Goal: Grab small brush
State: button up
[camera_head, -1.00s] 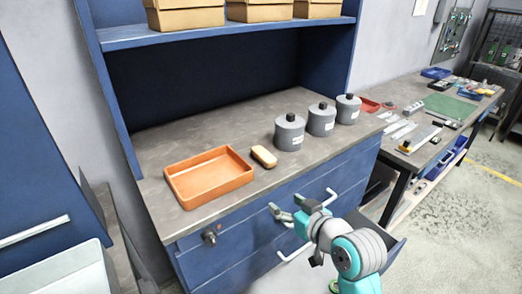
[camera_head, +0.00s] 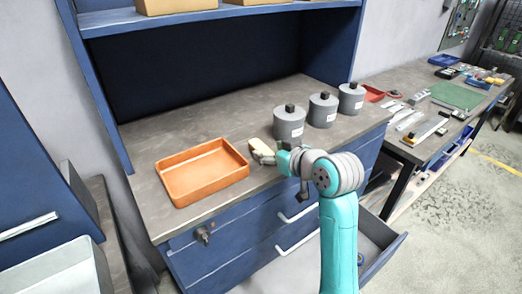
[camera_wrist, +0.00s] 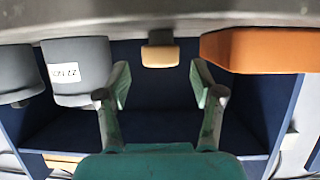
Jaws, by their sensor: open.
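The small brush, a tan block with a darker base, lies on the grey countertop between the orange tray and the grey canisters. In the wrist view, which appears upside down, the brush (camera_wrist: 160,55) sits at top centre, in line with the gap between the fingers. My gripper (camera_wrist: 160,88) is open there, with nothing between its fingers.
The orange tray (camera_head: 203,172) is left of the brush. Several grey lidded canisters (camera_head: 289,123) stand to its right. An upper shelf (camera_head: 200,15) overhangs the back. An open drawer (camera_head: 385,250) juts out below. A side table (camera_head: 405,150) holds tools at right.

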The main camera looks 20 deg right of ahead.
aim_at(263, 149)
jog(key=x, duration=0.5)
